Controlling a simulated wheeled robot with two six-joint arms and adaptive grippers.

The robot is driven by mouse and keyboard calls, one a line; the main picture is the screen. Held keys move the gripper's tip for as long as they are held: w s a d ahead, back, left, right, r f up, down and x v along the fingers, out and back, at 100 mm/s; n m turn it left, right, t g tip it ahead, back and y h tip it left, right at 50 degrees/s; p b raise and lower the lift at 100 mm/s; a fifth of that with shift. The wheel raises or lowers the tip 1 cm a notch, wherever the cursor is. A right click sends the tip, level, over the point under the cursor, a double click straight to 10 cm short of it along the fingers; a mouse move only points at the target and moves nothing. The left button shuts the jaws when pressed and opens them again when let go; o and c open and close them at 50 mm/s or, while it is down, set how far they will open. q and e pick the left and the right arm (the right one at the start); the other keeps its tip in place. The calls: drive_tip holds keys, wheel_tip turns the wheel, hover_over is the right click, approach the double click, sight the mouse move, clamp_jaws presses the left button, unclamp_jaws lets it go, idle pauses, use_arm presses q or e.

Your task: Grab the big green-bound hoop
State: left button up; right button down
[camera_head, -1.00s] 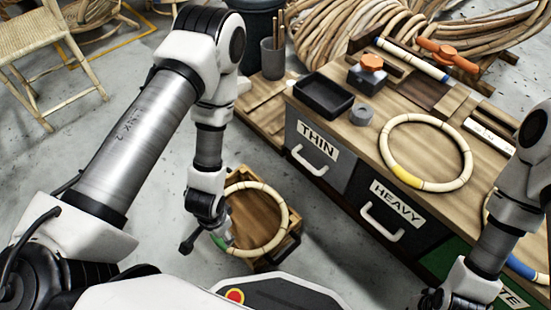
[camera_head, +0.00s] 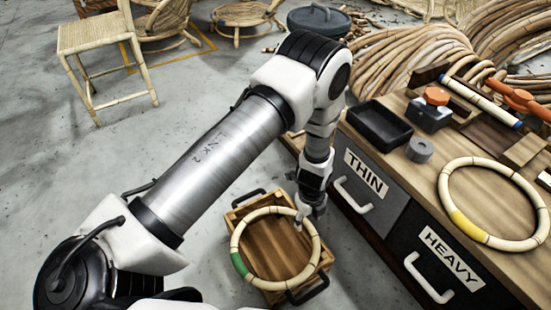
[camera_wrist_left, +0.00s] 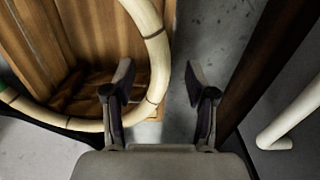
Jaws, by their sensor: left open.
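The big pale hoop with a green binding (camera_head: 239,264) rests on top of a wooden crate (camera_head: 322,262) on the floor. My left gripper (camera_head: 299,222) is over the hoop's upper right side, away from the green binding. In the left wrist view, my gripper (camera_wrist_left: 162,95) has its two fingers apart with nothing held. The hoop's tube (camera_wrist_left: 156,52) curves past the left finger and partly across the gap; whether it touches is unclear. A bit of green shows at the left edge there. My right gripper is out of view.
A workbench stands right of the crate, with drawers labelled THIN (camera_head: 366,173) and HEAVY (camera_head: 450,256). A yellow-bound hoop (camera_head: 468,226), a black tray (camera_head: 379,125) and a grey roll (camera_head: 420,149) lie on it.

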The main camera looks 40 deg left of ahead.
use_arm(q)
drive_tip(key=shift+f, duration=0.8)
drive_tip(key=shift+r, duration=0.15)
clamp_jaws()
drive_tip(key=shift+r, duration=0.1)
